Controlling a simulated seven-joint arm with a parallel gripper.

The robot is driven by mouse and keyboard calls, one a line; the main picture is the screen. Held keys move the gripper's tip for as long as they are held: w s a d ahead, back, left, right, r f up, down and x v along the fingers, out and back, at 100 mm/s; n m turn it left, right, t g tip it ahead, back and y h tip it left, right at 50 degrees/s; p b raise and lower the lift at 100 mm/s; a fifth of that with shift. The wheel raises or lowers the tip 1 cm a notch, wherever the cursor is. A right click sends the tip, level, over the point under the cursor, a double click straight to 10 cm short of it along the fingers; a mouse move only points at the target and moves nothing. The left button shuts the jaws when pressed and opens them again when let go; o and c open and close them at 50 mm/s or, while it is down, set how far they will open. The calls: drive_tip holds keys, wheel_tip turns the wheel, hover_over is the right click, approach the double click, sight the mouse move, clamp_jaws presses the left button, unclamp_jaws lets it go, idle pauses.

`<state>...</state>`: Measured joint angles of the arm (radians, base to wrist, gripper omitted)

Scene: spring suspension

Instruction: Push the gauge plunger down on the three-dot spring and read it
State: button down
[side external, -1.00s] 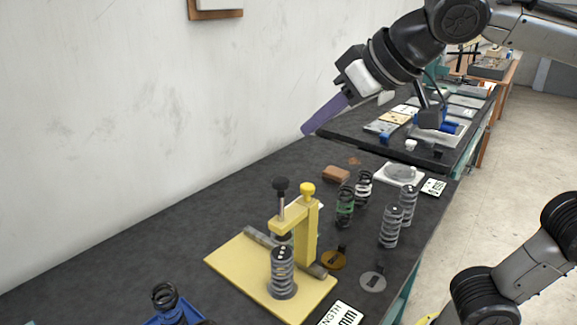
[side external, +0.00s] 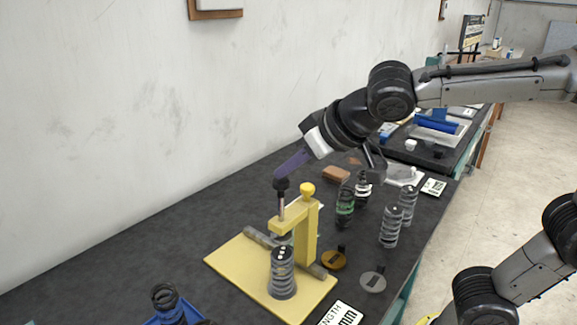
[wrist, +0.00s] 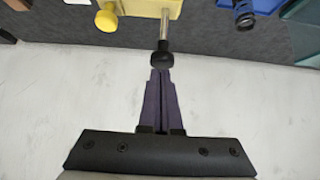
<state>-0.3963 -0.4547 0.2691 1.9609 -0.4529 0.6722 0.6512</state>
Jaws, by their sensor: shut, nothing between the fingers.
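The yellow gauge (side external: 306,236) stands on a yellow base plate (side external: 232,259). Its plunger has a black knob (side external: 281,185) on a thin metal rod above the gauge arm. The grey three-dot spring (side external: 283,275) stands upright on the plate below the gauge arm, white dots on its top. My gripper (side external: 278,177) has shut purple fingers with nothing between them, and their tips are right at the knob. In the wrist view the knob (wrist: 162,60) lies just beyond the fingertips (wrist: 161,73); I cannot tell whether they touch.
A green-banded spring (side external: 345,208) and several other springs stand right of the gauge. Brown (side external: 333,261) and grey (side external: 373,282) discs lie beside the plate. A blue holder (side external: 168,315) with a dark spring is at the front left. A white wall runs behind; the bench's left part is clear.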

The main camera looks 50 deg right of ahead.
drive_tip(key=shift+f, duration=0.1)
wheel_tip(320, 180, down, 6)
drive_tip(key=shift+s+f, duration=0.15)
idle(0.4)
drive_tip(key=s+r, duration=0.3)
drive_tip(key=r, duration=0.3)
drive_tip(key=s+r, duration=0.3)
drive_tip(key=r, duration=0.4)
drive_tip(key=shift+s+r, duration=0.15)
drive_tip(key=shift+s, duration=0.15)
idle(0.5)
